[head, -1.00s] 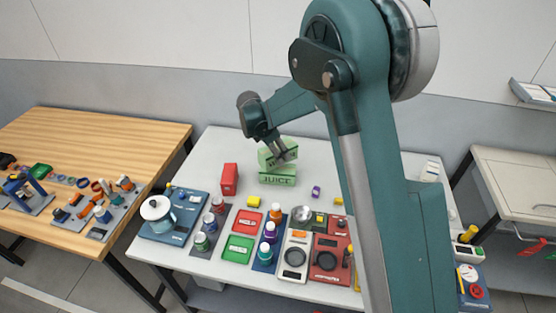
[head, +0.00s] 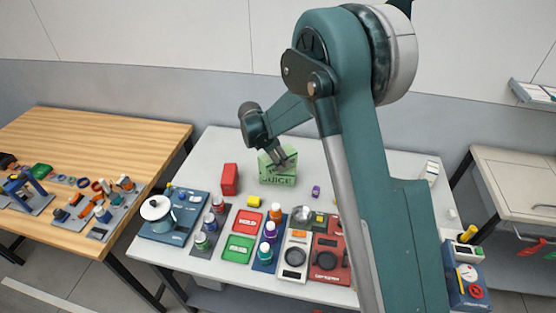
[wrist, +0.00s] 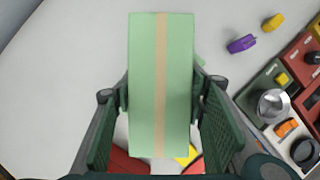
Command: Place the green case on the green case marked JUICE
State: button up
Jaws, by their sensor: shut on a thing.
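The green case (wrist: 145,85) is held between the two dark fingers of my gripper (wrist: 162,105); a tan stripe runs along its top in the wrist view. In the head view the held case (head: 265,161) is low at the green case marked JUICE (head: 278,181), overlapping its upper part. The JUICE case stands on the white table, its label partly covered. I cannot tell whether the two cases touch. My gripper (head: 288,160) hides part of both. A small pale green sliver shows beside the held case in the wrist view.
A red case (head: 229,179) stands left of the JUICE case. A small purple item (head: 316,191) lies to the right. Bottles, trays and coloured panels fill the table's front. The white table (head: 225,145) is clear behind the cases.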

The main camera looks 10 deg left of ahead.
jog(key=shift+f, duration=0.15)
jog(key=o, duration=1.4)
jog(key=shift+o, duration=0.2)
jog(key=shift+r, duration=0.2)
jog(key=v, duration=1.1)
jog(key=shift+s+a+r, duration=0.1)
jog(key=shift+a+r, duration=0.05)
jog(key=shift+r, duration=0.2)
jog(key=shift+r, duration=0.1)
